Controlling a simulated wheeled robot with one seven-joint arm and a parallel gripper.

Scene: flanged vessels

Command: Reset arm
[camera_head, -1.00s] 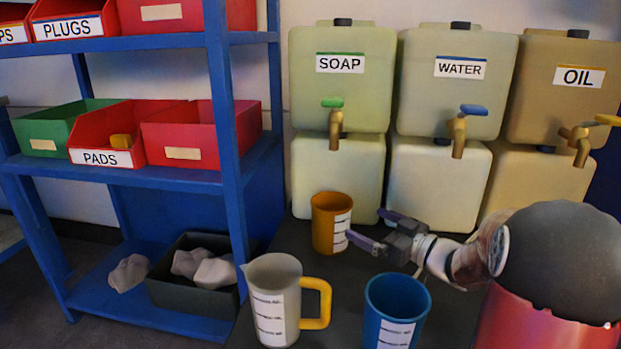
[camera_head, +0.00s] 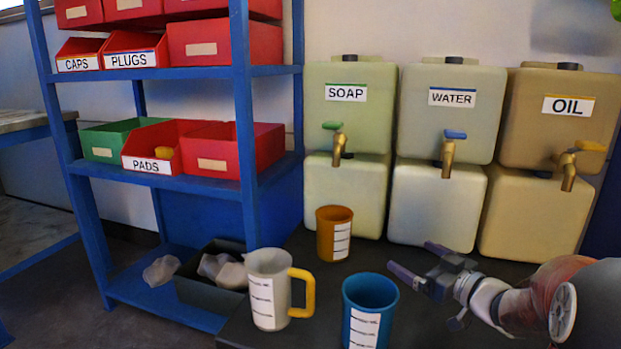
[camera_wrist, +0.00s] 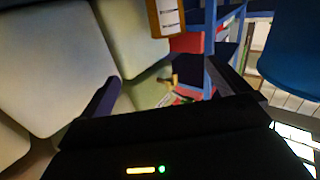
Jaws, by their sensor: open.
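My gripper (camera_head: 416,262) is open and empty, above the dark table to the right of the orange cup and the blue cup. Its two fingers are spread apart, and they also show in the wrist view (camera_wrist: 170,95). The orange cup (camera_head: 327,238) stands upright in front of the soap tank, apart from the fingers. The blue cup (camera_head: 362,322) stands nearer, just left of and below my gripper. Both cups also show in part at the top of the wrist view.
A white jug (camera_head: 265,290) with a yellow handle stands left of the blue cup. The soap (camera_head: 349,115), water (camera_head: 450,110) and oil tanks (camera_head: 553,125) with taps line the back. A blue shelf (camera_head: 245,130) with labelled bins stands left. Some dark table between the orange cup and my gripper is clear.

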